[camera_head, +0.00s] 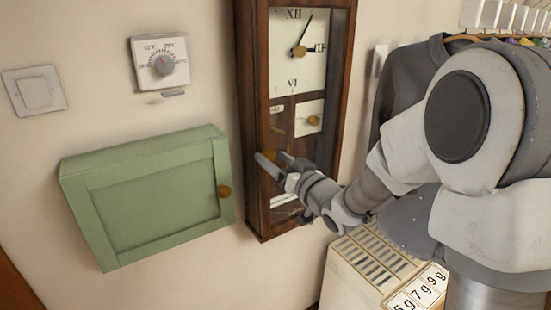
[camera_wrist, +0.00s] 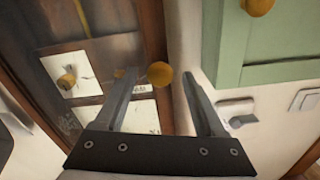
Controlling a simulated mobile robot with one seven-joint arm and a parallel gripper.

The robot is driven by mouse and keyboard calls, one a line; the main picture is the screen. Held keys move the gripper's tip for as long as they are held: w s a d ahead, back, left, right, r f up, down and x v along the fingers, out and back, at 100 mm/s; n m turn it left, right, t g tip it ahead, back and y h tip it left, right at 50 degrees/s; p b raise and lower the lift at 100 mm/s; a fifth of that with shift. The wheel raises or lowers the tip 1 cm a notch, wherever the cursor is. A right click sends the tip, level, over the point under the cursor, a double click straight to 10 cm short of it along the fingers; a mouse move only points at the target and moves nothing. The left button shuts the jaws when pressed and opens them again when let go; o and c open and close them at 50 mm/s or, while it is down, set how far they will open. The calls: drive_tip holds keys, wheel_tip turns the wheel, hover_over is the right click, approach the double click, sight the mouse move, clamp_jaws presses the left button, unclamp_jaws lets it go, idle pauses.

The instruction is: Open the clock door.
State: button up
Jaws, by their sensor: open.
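The tall dark-wood wall clock (camera_head: 252,90) hangs at the centre of the head view. Its glazed clock door looks shut, with a white dial showing behind the glass. A round brass door knob (camera_wrist: 160,74) is on the wooden door frame in the wrist view. My gripper (camera_head: 271,160) is open at the lower left of the clock door. Its fingers lie to either side of the knob in the wrist view, and contact cannot be told. In the head view the fingers partly cover the knob.
A green wall cabinet (camera_head: 155,198) with a brass knob projects close to the clock's left. A thermostat (camera_head: 160,65) and a light switch (camera_head: 34,90) are above it. Dark clothing (camera_head: 405,85) hangs at right, above a pale vented box (camera_head: 352,275).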

clamp_jaws()
idle(0.3)
idle(1.1)
